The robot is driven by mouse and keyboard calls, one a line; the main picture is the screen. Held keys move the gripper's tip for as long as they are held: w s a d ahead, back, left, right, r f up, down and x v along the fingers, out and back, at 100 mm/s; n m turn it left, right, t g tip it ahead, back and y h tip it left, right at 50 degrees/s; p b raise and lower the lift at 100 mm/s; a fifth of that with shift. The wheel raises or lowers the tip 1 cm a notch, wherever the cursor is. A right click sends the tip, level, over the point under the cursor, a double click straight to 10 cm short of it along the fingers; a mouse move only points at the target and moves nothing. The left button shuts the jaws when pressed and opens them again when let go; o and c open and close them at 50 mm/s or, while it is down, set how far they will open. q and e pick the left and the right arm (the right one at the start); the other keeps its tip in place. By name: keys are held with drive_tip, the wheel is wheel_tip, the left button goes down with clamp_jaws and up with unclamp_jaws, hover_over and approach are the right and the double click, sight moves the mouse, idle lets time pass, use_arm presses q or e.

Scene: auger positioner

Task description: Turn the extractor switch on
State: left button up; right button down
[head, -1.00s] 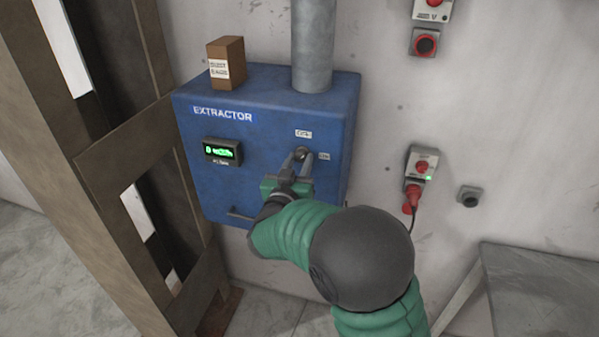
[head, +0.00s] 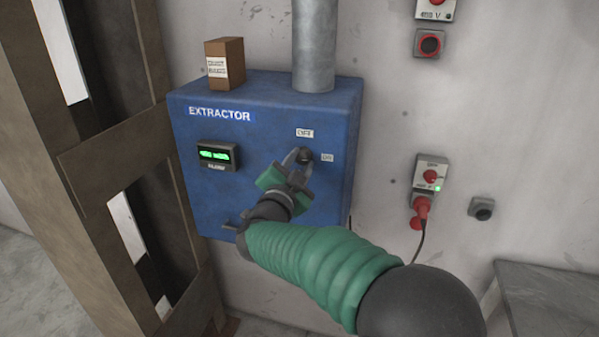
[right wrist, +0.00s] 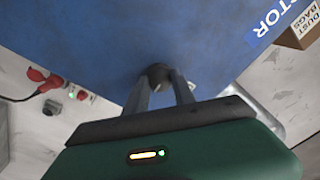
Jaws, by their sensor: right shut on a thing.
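The blue extractor box (head: 250,125) is fixed to the wall, with an OFF label (head: 304,133) above and an ON label (head: 327,158) to the right of its dark round switch knob (head: 306,155). My right gripper (head: 298,157) is at the knob, its fingers shut on it, the wrist tilted in the head view. In the right wrist view the two fingers (right wrist: 162,88) close around the dark knob (right wrist: 158,72). Which label the knob points to is hidden by the fingers. A green-lit display (head: 217,155) sits on the box's left. My left gripper is not in view.
A cardboard dust bags box (head: 226,64) stands on top of the extractor, beside a grey pipe (head: 314,45). A wooden frame (head: 120,160) stands close on the left. A socket with a red plug (head: 422,206) is on the wall at right, above a grey surface (head: 550,290).

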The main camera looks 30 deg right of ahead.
drive_tip(key=shift+r+m, duration=0.2)
drive_tip(key=shift+m, duration=0.2)
drive_tip(key=shift+b, duration=0.3)
drive_tip(key=c, duration=1.4)
unclamp_jaws()
drive_tip(key=o, duration=0.3)
drive_tip(key=shift+w+d+f, duration=0.1)
drive_tip(key=shift+f, duration=0.05)
drive_tip(key=shift+o, duration=0.2)
drive_tip(key=b+v, duration=0.2)
drive_tip(key=v, duration=1.4)
drive_tip(key=shift+a+b, duration=0.3)
drive_tip(key=shift+a, duration=0.15)
drive_tip(key=shift+f, duration=0.1)
